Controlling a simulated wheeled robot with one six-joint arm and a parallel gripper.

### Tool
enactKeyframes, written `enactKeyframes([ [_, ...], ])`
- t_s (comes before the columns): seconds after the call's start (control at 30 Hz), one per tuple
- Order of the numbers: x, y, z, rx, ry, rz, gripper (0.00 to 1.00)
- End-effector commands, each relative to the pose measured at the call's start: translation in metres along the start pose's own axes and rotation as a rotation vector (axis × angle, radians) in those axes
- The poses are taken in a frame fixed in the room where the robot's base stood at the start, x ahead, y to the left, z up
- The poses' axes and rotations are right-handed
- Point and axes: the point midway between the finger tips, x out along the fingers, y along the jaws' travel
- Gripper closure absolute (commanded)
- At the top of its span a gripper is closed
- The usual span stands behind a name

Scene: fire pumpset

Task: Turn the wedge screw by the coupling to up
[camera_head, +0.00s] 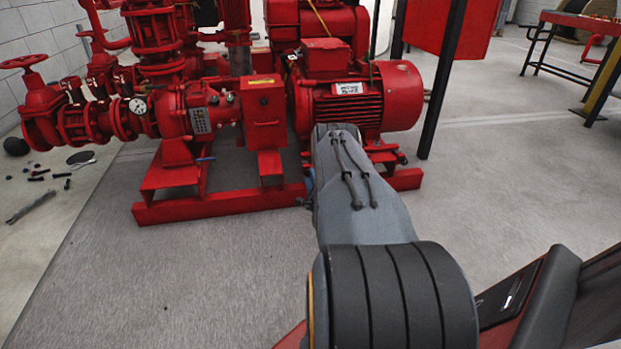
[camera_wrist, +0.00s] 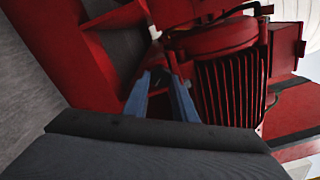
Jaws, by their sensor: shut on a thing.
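My gripper (camera_wrist: 160,76) shows in the wrist view as two blue-grey fingers reaching in at the red pump frame, beside the ribbed motor. Its tips are closed around a small dark part low on the frame, the wedge screw (camera_wrist: 160,74). The screw's shape and the way it points are too small and dark to tell. In the head view my arm hides most of the spot. The red coupling cover (camera_head: 263,115) stands between pump and motor, just left of my arm.
The red motor (camera_head: 400,95) stands behind my arm on the red base frame (camera_head: 220,204). The motor's fins (camera_wrist: 230,88) are close to my fingers. A white fitting (camera_wrist: 154,32) sits beyond them. A black post (camera_head: 440,85) stands to the right. The floor in front is clear.

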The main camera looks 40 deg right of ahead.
Motion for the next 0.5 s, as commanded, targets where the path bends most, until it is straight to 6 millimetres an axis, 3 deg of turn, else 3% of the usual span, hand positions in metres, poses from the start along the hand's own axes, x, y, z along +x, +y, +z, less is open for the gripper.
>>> enactKeyframes([
  [0.5,-0.0005,0.0048,0.0036,0.415,-0.005,0.006,0.98],
])
